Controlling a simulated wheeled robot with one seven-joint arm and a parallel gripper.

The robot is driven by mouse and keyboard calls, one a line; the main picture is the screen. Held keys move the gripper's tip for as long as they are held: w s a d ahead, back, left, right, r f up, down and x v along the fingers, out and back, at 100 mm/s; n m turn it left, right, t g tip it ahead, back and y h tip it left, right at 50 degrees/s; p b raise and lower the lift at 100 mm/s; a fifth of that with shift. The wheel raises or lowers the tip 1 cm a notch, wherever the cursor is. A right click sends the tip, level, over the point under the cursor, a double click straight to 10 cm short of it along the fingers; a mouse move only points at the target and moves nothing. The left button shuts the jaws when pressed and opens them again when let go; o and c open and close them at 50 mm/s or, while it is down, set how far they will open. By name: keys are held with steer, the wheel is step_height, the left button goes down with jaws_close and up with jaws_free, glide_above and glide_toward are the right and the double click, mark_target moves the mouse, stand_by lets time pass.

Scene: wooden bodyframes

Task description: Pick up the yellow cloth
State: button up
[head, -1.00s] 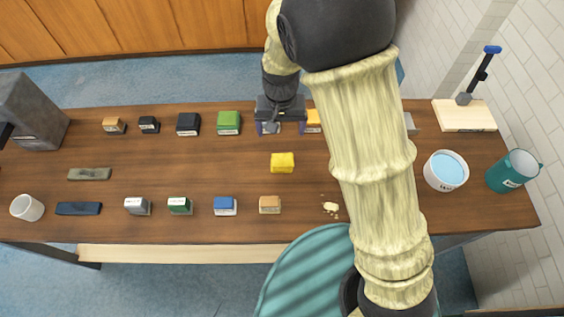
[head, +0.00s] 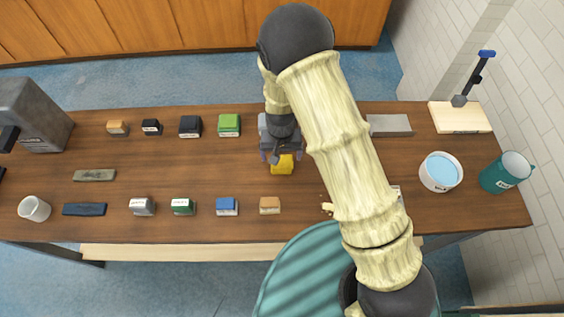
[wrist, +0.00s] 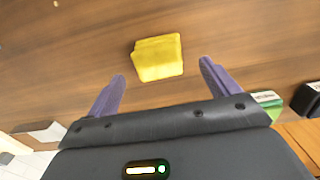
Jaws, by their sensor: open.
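The yellow cloth (head: 283,168) is a small folded block lying on the wooden table, partly covered by my gripper in the head view. In the wrist view the yellow cloth (wrist: 158,58) lies just beyond the fingertips, roughly centred between them. My gripper (head: 281,156) is over the far side of the cloth. Its two purple fingers are spread apart and empty in the wrist view (wrist: 162,68). Whether the fingertips are level with the cloth cannot be told.
A green block (head: 229,125) stands left of my gripper, in a row with several others. A blue block (head: 227,206) and a tan block (head: 270,205) stand nearer. A white bowl of water (head: 440,172) and a teal pitcher (head: 506,172) are at the right. Table around the cloth is clear.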

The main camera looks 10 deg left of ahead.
mark_target(282, 162)
stand_by(0.3)
steer(key=shift+d+f+p, duration=0.1)
steer(key=shift+f+p, duration=0.7)
steer(key=shift+f, duration=0.1)
steer(key=shift+f+p, duration=0.6)
steer(key=shift+f, duration=1.15)
steer(key=shift+w, duration=0.1)
steer(key=shift+c, duration=0.5)
steer(key=shift+s, duration=0.2)
steer(key=c, duration=0.7)
steer(key=shift+c, duration=1.2)
steer(key=shift+w, duration=0.1)
